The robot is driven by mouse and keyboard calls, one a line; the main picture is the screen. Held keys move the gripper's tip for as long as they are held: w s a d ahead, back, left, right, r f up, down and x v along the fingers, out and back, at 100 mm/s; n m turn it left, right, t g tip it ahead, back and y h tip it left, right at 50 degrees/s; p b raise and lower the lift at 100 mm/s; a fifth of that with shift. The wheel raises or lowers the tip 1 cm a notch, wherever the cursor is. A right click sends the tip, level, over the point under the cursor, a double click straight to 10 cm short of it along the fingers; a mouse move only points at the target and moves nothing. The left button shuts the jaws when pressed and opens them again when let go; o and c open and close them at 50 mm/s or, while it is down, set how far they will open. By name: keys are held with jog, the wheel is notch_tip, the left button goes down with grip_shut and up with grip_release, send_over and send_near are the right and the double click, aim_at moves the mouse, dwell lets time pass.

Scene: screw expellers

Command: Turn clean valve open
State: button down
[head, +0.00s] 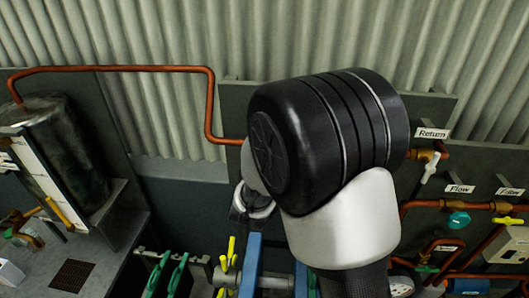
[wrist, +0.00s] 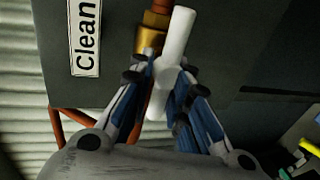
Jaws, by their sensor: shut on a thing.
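The clean valve has a white lever handle (wrist: 178,38) in the wrist view, running lengthwise down the picture with a slight tilt. Its brass body (wrist: 149,40) sits just left of the handle, below a copper pipe end. A white "Clean" label (wrist: 86,38) is on the grey panel to the left. My gripper (wrist: 160,90) is shut on the lower part of the white handle, with a finger on each side. In the head view my arm hides the clean valve and most of the gripper.
In the head view, a "Return" valve with a white handle (head: 429,172), a teal "Flow" valve (head: 458,220) and a yellow filter handle (head: 507,221) are right of my arm. A copper pipe (head: 130,68) runs across the left. Green handles (head: 178,275) and a blue part (head: 250,268) stand below.

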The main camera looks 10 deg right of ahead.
jog(key=shift+s+f, duration=0.2)
jog(key=shift+f, duration=0.3)
jog(key=c, duration=1.7)
grip_release()
jog(key=shift+o, duration=0.3)
jog(key=shift+w+r, duration=0.1)
jog(key=shift+r, duration=0.05)
jog(key=shift+r, duration=0.15)
jog(key=v, duration=1.2)
